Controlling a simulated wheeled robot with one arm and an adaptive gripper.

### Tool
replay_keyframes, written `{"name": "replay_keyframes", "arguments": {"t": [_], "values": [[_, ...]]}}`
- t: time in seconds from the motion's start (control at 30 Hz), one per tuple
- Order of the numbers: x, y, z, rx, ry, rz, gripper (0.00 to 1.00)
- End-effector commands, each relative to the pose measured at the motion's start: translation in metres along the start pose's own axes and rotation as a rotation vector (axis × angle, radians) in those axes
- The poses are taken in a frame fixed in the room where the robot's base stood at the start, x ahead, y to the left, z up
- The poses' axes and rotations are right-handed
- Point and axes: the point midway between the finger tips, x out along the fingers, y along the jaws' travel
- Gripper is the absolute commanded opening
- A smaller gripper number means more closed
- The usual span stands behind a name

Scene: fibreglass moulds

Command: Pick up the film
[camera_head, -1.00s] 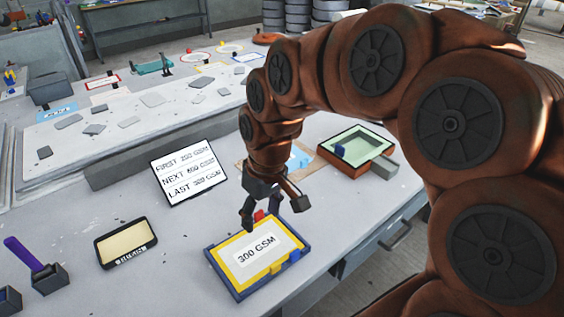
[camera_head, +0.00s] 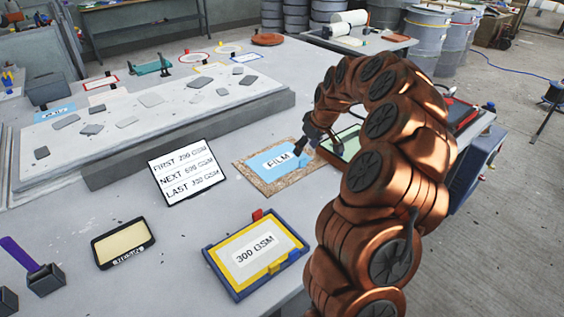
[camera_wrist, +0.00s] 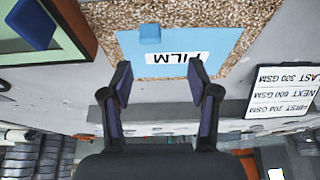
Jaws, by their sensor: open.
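The film is a light blue sheet (camera_head: 270,161) with a white FILM label, lying on a speckled brown board (camera_head: 250,179) on the grey bench. My gripper (camera_head: 301,148) is above the right side of the sheet in the head view, with its fingers apart and nothing between them. In the wrist view the film (camera_wrist: 215,45) appears upside down, just beyond the fingertips of my gripper (camera_wrist: 160,80). A small blue block-like tab (camera_wrist: 150,34) stands on the film's far edge there. I cannot tell whether the fingers touch anything.
A green-topped tray (camera_head: 345,143) stands just right of the board. A sign listing GSM weights (camera_head: 187,172) stands to the left. A yellow and blue 300 GSM frame (camera_head: 256,254) and a dark-framed tray (camera_head: 123,243) lie nearer. Bare bench separates them.

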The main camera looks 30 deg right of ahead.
Motion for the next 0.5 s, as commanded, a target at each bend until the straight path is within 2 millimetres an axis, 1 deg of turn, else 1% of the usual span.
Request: {"name": "replay_keyframes", "arguments": {"t": [0.03, 0.13, 0.4, 0.5], "values": [[0.002, 0.007, 0.001, 0.005, 0.001, 0.007, 0.60], [0.006, 0.013, 0.002, 0.007, 0.003, 0.013, 0.60], [0.029, 0.012, 0.003, 0.007, -0.001, 0.011, 0.60], [0.032, 0.012, 0.003, 0.007, 0.001, 0.011, 0.60]]}}
